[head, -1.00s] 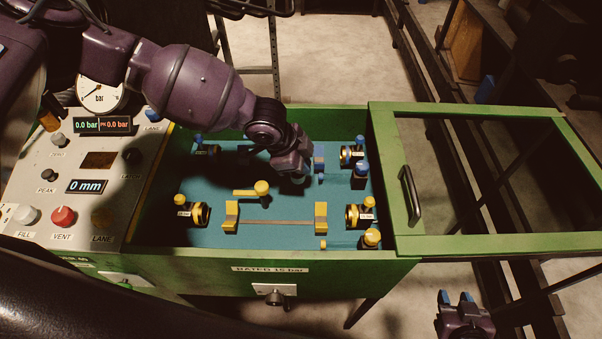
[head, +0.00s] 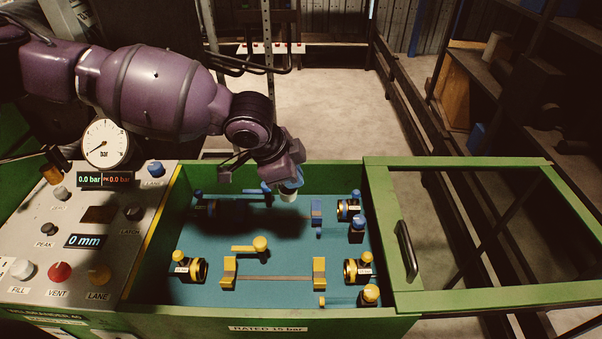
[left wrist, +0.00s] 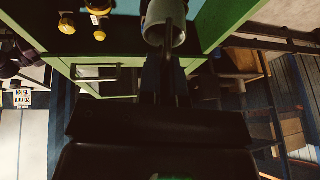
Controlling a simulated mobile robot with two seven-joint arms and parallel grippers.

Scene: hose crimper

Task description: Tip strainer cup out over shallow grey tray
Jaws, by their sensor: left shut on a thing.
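My left gripper (head: 280,187) is shut on a small whitish cup (head: 289,194), which I take to be the strainer cup. It is held above the far part of the teal bed of the green machine, near its back edge. In the left wrist view the pale grey cup (left wrist: 178,36) sits at the fingertips (left wrist: 166,45), and a dark finger covers part of it. I cannot tell what is inside it. The shallow grey tray cannot be made out in either view. My right gripper is not in view.
The bed (head: 215,285) carries yellow and blue clamps and several knobbed fittings. A control panel (head: 110,225) with a gauge (head: 106,143) stands at the left. A green framed lid with a black handle (head: 407,250) extends to the right. Open floor (head: 325,110) lies behind.

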